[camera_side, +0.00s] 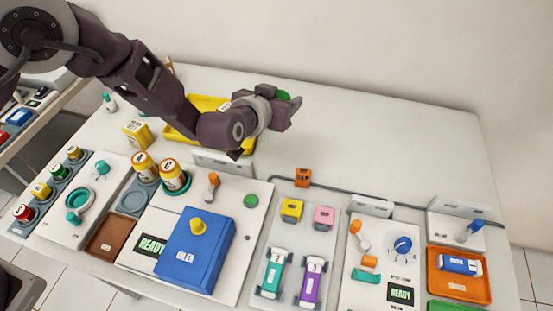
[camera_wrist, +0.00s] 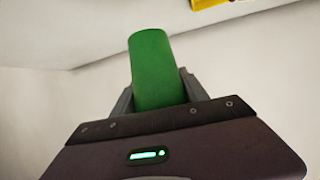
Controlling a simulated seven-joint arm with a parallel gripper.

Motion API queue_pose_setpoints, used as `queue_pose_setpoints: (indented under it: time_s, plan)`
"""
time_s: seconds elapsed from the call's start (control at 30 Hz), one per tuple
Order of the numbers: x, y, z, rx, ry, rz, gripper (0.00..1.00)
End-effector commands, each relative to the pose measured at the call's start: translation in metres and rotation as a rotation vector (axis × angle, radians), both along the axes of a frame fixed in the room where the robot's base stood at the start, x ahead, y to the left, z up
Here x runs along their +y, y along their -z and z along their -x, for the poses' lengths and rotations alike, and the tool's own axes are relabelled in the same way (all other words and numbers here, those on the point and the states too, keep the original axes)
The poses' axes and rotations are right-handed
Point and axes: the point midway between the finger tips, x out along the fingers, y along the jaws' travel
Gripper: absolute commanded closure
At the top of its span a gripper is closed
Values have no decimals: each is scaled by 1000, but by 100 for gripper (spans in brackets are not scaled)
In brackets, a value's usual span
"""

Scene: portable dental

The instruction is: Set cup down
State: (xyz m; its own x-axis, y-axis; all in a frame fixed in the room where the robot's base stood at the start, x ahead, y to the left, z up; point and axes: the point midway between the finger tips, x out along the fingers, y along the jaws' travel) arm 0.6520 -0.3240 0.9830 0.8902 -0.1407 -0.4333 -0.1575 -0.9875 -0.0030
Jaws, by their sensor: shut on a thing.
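A green, rounded object that looks like the cup (camera_wrist: 153,58) sits between the fingers of my gripper (camera_wrist: 155,90) in the wrist view. My gripper is shut on it. In the side view, my gripper (camera_side: 288,108) is held sideways above the back part of the white table (camera_side: 370,135), right of the yellow tray. Only a small green part of the cup (camera_side: 284,95) shows there, as the gripper hides the rest. The cup's opening and any contents cannot be made out.
A yellow tray (camera_side: 205,99) lies behind my arm, with a yellow box (camera_side: 138,134) to its left. A blue box (camera_side: 196,249), two yellow-topped cans and several small fixtures fill the front. The back right of the table is clear.

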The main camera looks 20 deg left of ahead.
Motion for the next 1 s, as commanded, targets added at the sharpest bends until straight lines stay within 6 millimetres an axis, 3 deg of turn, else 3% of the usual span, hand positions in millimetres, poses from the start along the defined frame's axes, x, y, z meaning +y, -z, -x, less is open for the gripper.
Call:
queue_pose_setpoints:
  time_s: [0.3, 0.6, 0.97, 1.0]
  plan:
    - [0, 72, 0, 3, 0, 0, 86]
    - [0, 122, 0, 1, 0, 1, 86]
    - [0, 127, 0, -1, 0, 1, 86]
    - [0, 128, 0, 0, 0, 1, 46]
